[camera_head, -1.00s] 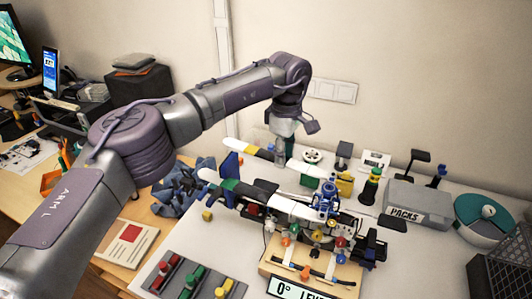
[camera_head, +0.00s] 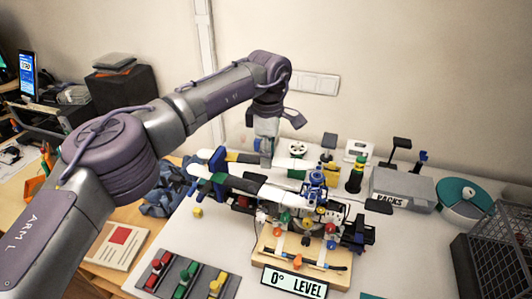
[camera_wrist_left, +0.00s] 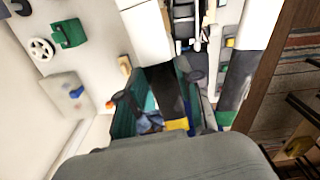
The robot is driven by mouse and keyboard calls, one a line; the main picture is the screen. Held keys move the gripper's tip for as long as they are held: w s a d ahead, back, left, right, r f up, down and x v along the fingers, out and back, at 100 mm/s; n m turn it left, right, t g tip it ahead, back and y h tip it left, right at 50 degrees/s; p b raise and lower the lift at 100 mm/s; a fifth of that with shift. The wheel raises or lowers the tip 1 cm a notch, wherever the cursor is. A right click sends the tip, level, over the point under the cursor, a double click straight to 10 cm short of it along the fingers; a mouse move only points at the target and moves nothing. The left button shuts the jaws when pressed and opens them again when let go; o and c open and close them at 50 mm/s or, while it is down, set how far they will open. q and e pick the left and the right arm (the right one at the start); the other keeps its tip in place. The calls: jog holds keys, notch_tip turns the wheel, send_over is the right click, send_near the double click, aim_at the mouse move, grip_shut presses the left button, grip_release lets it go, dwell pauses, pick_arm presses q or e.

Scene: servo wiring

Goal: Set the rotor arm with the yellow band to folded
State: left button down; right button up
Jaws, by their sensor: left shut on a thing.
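The rotor arm with the yellow band (camera_head: 232,156) stretches left from the bench rig, with a white inner part, a black section and a blue vane near its outer end. My left gripper (camera_head: 266,154) comes down from above and is shut on this arm near its black section; the fingertips are partly hidden. In the left wrist view the yellow band (camera_wrist_left: 176,123) shows just above my grey gripper body. A second rotor arm with a green band (camera_head: 219,178) lies nearer the camera, roughly parallel and apart. My right gripper is not in view.
A grey PACKS box (camera_head: 403,188) and a teal round dish (camera_head: 465,200) stand right.

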pick_arm(q)
jog(key=c, duration=0.8)
grip_release()
jog(key=shift+o, duration=0.2)
jog(key=shift+r, duration=0.1)
notch_tip(320, 180, up, 12)
